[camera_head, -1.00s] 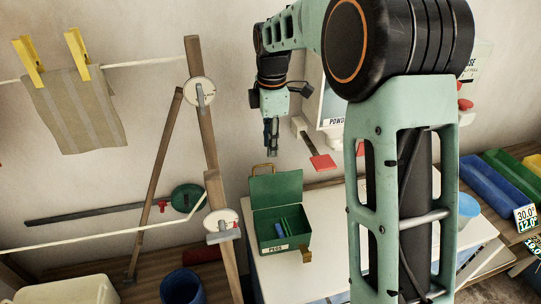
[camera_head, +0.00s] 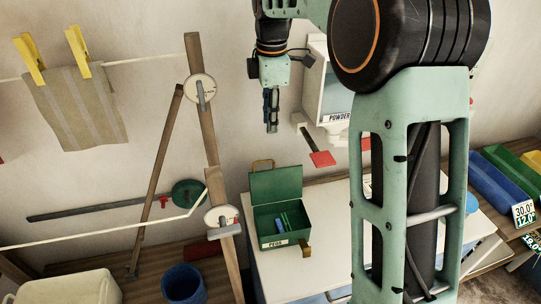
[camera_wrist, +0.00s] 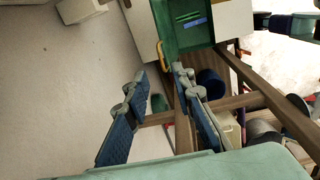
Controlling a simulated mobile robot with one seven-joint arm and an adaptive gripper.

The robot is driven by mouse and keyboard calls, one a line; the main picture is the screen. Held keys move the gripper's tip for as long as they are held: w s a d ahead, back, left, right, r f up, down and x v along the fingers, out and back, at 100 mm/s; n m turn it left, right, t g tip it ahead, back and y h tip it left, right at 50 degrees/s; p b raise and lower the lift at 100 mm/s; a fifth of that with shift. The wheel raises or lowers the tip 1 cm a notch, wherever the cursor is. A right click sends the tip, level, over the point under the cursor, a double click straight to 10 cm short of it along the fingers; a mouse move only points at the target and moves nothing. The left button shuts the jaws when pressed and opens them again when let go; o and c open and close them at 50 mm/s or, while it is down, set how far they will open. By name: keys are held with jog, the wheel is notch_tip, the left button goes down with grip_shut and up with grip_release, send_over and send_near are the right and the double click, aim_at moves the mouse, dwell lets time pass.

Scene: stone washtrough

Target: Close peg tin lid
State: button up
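The peg tin (camera_head: 268,230) is a green box with a "PEGS" label on its front. It stands on the white-topped table, with blue and green pegs inside. Its lid (camera_head: 275,184) stands raised at the back edge, with a yellow handle (camera_head: 263,162) on top and a brass clasp (camera_head: 304,249) at the tin's front right. My gripper (camera_head: 271,112) hangs in the air above the lid, apart from it. In the wrist view its two fingers (camera_wrist: 158,95) are spread and empty. The tin (camera_wrist: 170,12) and the handle (camera_wrist: 163,54) show beyond them.
A powder dispenser (camera_head: 325,95) with a red paddle (camera_head: 322,159) is on the wall right of the gripper. A wooden post (camera_head: 203,120) rises left of the tin. A blue bucket (camera_head: 183,284) stands below left. Bare tabletop (camera_head: 330,222) lies right of the tin.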

dwell(0.5)
notch_tip(320, 180, up, 12)
jog(key=shift+s, duration=0.4)
jog(key=shift+d, duration=0.1)
jog(key=shift+g, duration=0.5)
jog(key=f+b, duration=0.2)
jog(key=f, duration=0.6)
jog(key=w+a+f+b, duration=0.1)
jog(key=f+b, duration=0.1)
jog(key=f, duration=0.6)
jog(key=w+a+f+b, duration=0.1)
jog(key=f, duration=0.7)
jog(key=shift+f+b, duration=0.35)
jog(key=shift+b, duration=0.05)
grip_shut()
jog(key=shift+s, duration=0.1)
